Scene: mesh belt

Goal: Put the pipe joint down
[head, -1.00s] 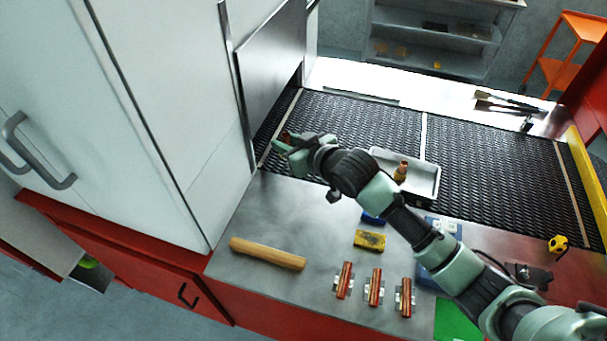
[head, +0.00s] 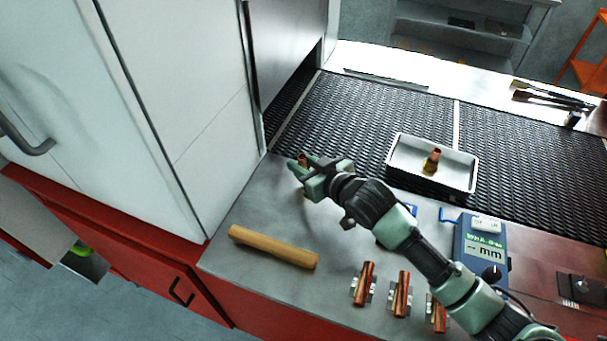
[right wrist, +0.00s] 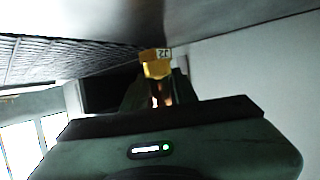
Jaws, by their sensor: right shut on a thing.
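The pipe joint is copper with a brass nut; in the right wrist view its brass end (right wrist: 156,66) shows between my fingers, with a small pale mark on it. In the head view only a bit of its copper (head: 302,159) shows at the fingertips. My right gripper (head: 304,168) is shut on it, over the steel counter (head: 225,216) near the belt's front left corner and the white cabinet. I cannot tell whether the joint touches the counter. My left gripper is not in view.
A metal tray (head: 464,184) holding a similar joint (head: 432,162) stands on the black mesh belt (head: 350,112). A wooden roller (head: 273,247) and copper pieces (head: 401,293) lie in front. A blue meter (head: 477,246) is at right. The white cabinet (head: 190,110) rises close at left.

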